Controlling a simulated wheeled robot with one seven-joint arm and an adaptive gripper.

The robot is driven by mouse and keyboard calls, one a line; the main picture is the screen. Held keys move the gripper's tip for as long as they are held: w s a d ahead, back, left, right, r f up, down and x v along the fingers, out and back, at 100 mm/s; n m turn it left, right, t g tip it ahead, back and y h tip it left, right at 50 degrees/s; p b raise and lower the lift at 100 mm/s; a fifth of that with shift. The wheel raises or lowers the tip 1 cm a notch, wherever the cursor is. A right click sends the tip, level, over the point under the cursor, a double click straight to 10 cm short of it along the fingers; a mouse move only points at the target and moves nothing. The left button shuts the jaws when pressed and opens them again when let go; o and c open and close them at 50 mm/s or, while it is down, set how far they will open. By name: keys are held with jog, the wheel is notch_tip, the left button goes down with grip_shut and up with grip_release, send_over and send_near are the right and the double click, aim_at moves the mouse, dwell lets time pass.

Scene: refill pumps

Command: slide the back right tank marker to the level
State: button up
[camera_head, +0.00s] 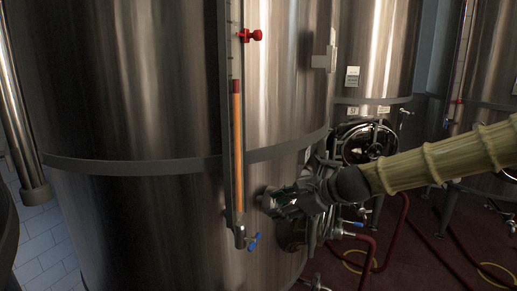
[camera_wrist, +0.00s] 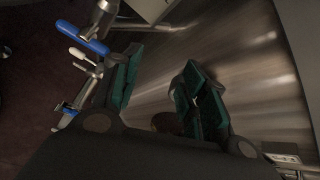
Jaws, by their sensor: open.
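A large steel tank (camera_head: 130,100) fills the left and middle of the head view. Its upright sight gauge (camera_head: 238,150) holds an orange column with a dark red top (camera_head: 237,86). A red marker (camera_head: 251,36) sits on the gauge, clearly above that top. My gripper (camera_head: 268,203) is low beside the gauge, to its right, well below the marker and apart from it. In the wrist view my gripper (camera_wrist: 160,90) has its two dark green fingers spread, with nothing between them. Another red marker (camera_head: 457,101) shows on a gauge at the far right. The frames do not show which tank is the back right one.
A blue-handled valve (camera_head: 253,241) is at the gauge's foot, close to my gripper. Blue handles (camera_wrist: 82,38) also show at the wrist view's left. More tanks (camera_head: 375,45) stand behind. Red hoses (camera_head: 400,235) lie on the floor. A grey band (camera_head: 130,165) rings the near tank.

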aim_at(253, 35)
jog(key=s+d+r+m+y, duration=0.1)
jog(key=r+y, duration=0.1)
jog(key=r, duration=1)
jog(key=s+d+r+y, duration=0.2)
jog(key=r, duration=1.1)
jog(key=s+d+r+m+y, duration=0.1)
jog(key=r+y, duration=0.1)
jog(key=r, duration=1)
jog(key=p+x, duration=0.2)
jog(key=x, duration=0.8)
jog(key=shift+a+r+t, duration=0.15)
jog(key=shift+r+t, duration=0.15)
jog(key=shift+t, duration=0.1)
jog(key=shift+w, duration=0.1)
grip_shut()
grip_release()
